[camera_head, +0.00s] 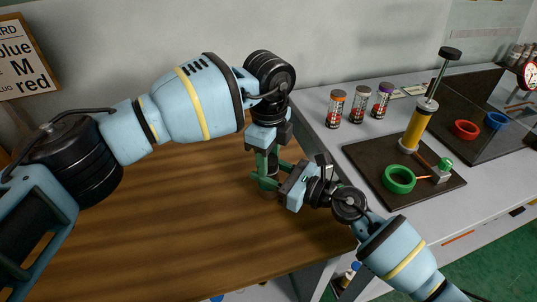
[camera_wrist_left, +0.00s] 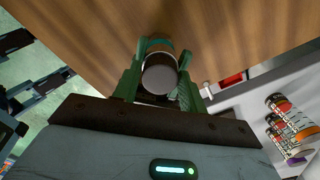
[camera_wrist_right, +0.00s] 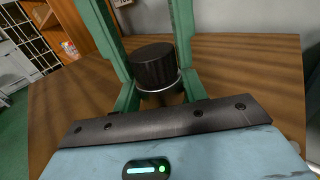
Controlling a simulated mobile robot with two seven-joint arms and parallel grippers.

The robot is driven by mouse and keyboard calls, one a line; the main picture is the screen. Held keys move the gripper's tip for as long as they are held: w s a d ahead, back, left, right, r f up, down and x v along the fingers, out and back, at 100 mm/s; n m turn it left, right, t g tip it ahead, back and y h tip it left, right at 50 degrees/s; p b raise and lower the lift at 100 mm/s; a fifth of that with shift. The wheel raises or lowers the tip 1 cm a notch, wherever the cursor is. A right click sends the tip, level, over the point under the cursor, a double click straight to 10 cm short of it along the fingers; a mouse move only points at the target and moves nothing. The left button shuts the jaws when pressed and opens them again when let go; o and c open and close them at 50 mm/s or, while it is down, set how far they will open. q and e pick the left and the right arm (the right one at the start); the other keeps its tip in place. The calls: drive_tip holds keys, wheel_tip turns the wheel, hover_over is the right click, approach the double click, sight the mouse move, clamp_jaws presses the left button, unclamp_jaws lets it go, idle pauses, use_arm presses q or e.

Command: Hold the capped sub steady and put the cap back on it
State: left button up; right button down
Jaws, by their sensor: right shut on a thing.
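The capped sub (camera_wrist_right: 158,89) is upright between my grippers over the wooden table. Its black ribbed cap (camera_wrist_right: 154,65) has a silver ring under it in the right wrist view. In the left wrist view I look down on the cap's grey top (camera_wrist_left: 159,80), with a coloured band beyond. My right gripper (camera_head: 268,180) comes from the right and is shut on the sub below the cap. My left gripper (camera_head: 265,160) points down from above, its green fingers on either side of the cap, apparently open. Both grippers hide most of the sub in the head view.
The wooden table (camera_head: 150,220) is bare around the grippers. On the grey bench at right, a dark board (camera_head: 450,190) carries a green ring (camera_head: 398,179) and a yellow cylinder (camera_head: 416,128). Several small jars, including an orange-capped one (camera_head: 336,106), stand behind.

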use_arm(q)
drive_tip(key=c, duration=0.6)
drive_tip(key=m, duration=0.5)
drive_tip(key=shift+c, duration=0.2)
drive_tip(key=m, duration=1.2)
drive_tip(key=shift+m, duration=0.3)
drive_tip(key=m, duration=1.7)
drive_tip(key=shift+f, duration=0.1)
drive_tip(key=m, duration=0.6)
drive_tip(key=shift+m, duration=0.3)
drive_tip(key=m, duration=0.5)
drive_tip(key=shift+m, duration=0.4)
drive_tip(key=o, duration=1.1)
drive_tip(key=shift+o, duration=0.2)
